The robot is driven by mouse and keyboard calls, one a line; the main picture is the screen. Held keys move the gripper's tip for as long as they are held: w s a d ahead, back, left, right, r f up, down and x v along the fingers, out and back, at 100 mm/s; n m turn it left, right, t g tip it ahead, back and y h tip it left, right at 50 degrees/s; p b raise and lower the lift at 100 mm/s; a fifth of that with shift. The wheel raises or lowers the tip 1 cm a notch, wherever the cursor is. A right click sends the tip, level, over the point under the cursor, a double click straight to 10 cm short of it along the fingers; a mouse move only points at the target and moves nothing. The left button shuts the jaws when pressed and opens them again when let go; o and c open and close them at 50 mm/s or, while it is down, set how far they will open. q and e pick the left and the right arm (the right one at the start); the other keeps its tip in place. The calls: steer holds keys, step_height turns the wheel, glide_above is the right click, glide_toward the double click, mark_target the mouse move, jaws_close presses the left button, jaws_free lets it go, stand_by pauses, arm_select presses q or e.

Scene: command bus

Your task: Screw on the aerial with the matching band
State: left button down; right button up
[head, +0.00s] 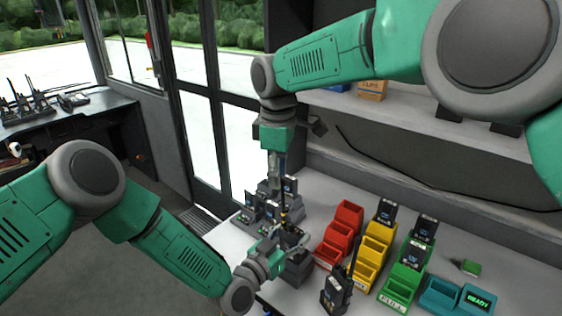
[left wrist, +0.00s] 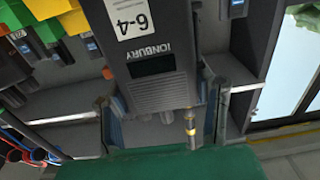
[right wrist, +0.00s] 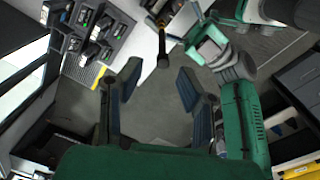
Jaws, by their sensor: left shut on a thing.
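My left gripper (head: 275,243) is shut on a dark radio (left wrist: 158,70) marked "IONBURY" and "6-4". In the left wrist view the radio appears upside down between the fingers. A black aerial with a yellow band (left wrist: 190,130) lines up with the radio's top; whether it is fully seated I cannot tell. The aerial also shows in the head view (head: 284,205) and the right wrist view (right wrist: 162,48), pointing up. My right gripper (right wrist: 160,92) is open and empty above the aerial, pointing down, its fingers apart from it.
Red (head: 338,236), yellow (head: 372,256) and green (head: 404,276) bins stand on the counter, some holding radios. Another radio with an aerial (head: 335,294) stands in front. A teal unit (head: 478,300) reads "READY". Radios in a dark charger (head: 252,218) stand behind my left gripper.

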mark_target(282, 202)
steer(key=r+n, duration=0.1)
steer(key=n, duration=0.4)
steer(key=r+n, duration=0.1)
steer(key=n, duration=0.4)
steer(key=d+r+n, duration=0.1)
steer(key=r+n, duration=0.1)
steer(key=n, duration=0.3)
steer(key=shift+w+n, duration=0.1)
steer(key=shift+n, duration=0.3)
step_height(282, 202, down, 12)
steer(key=shift+r, duration=0.1)
